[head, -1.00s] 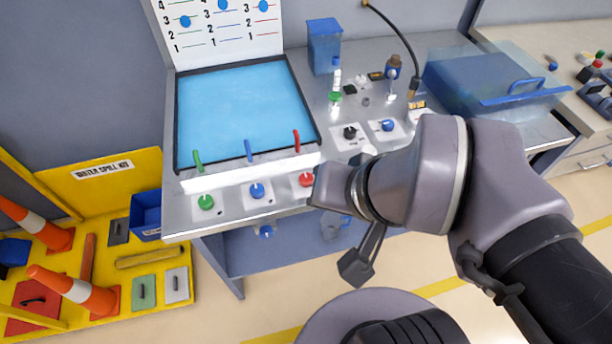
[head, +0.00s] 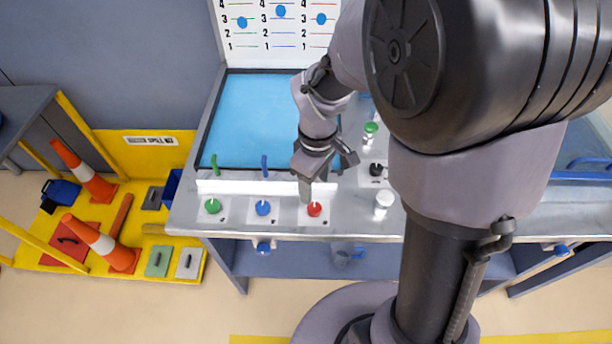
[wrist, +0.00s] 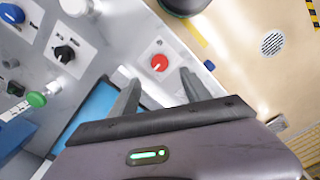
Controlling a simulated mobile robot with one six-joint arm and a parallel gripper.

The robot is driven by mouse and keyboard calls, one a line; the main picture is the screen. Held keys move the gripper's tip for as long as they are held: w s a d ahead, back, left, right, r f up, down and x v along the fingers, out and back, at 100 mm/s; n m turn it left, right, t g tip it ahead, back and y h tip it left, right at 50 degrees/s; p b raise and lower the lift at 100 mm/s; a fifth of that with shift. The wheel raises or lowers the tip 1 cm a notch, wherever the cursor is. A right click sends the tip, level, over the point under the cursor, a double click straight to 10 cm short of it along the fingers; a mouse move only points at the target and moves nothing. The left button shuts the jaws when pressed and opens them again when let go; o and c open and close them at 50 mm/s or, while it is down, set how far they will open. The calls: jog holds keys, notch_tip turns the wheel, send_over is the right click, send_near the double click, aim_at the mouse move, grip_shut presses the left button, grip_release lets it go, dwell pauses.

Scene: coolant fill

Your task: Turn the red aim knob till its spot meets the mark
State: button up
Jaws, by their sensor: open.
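The red aim knob (head: 314,209) sits on a white plate at the front edge of the bench, right of the blue and green knobs. In the wrist view the red knob (wrist: 159,63) shows a white pointer line and lies just beyond the fingertips. My gripper (head: 306,190) is open and empty, above and just behind the knob, apart from it. In the wrist view my gripper (wrist: 158,78) has its two fingers spread, with the knob between and ahead of them. The board (head: 280,28) at the back carries blue spots on numbered scales. Its right part is hidden by my arm, as is the red nozzle.
A blue knob (head: 263,208) and a green knob (head: 212,206) stand to the left. A white knob (head: 383,202) and a black knob (head: 376,169) stand to the right. The blue pool (head: 250,120) lies behind.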

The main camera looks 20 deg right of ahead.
aim_at(315, 207)
notch_tip(315, 207, down, 10)
jog(key=b, duration=0.3)
jog(key=shift+r, duration=0.25)
grip_shut()
